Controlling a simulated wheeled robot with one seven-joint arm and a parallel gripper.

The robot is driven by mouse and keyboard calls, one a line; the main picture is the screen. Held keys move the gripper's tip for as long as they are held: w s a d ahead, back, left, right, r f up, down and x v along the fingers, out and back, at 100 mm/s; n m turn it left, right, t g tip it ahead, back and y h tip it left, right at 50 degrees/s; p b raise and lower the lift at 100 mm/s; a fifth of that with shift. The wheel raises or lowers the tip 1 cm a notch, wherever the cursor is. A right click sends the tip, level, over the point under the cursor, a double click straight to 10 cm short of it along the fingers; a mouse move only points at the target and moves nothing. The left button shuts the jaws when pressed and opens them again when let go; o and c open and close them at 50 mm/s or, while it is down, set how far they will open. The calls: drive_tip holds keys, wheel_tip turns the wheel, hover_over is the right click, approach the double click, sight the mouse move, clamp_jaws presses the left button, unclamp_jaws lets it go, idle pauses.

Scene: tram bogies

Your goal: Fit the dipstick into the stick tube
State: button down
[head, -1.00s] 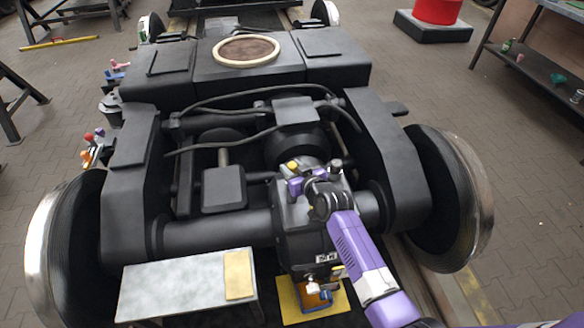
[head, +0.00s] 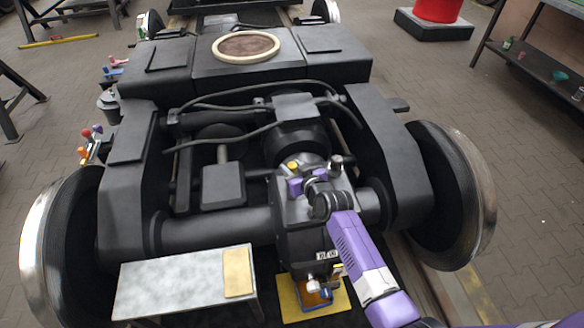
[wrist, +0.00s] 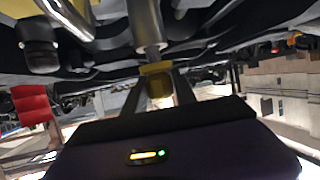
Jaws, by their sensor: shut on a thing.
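My gripper (head: 306,184) is over the gearbox (head: 300,240) at the near end of the bogie, its purple parts showing. In the wrist view its fingers (wrist: 158,92) are shut on a yellow piece, which I take for the grip of the dipstick (wrist: 158,84). A shiny metal cylinder (wrist: 148,28) stands in line just beyond the grip. I cannot tell whether it is the stick tube or part of the stick, nor how deep the stick sits. In the head view my wrist hides the dipstick.
A yellow cap (head: 292,165) sits on the gearbox behind my gripper. A grey-topped bench (head: 180,285) stands at the front left, with a yellow mat (head: 290,305) beside it. Large wheels (head: 460,200) flank the bogie frame. Hoses (head: 230,135) cross behind the gearbox.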

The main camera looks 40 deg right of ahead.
drive_tip(key=shift+f+b, duration=0.95)
drive_tip(key=shift+f, duration=0.15)
drive_tip(key=c, duration=0.9)
unclamp_jaws()
drive_tip(key=shift+r, duration=0.1)
drive_tip(key=shift+p+v, duration=0.5)
drive_tip(key=shift+v, duration=3.45)
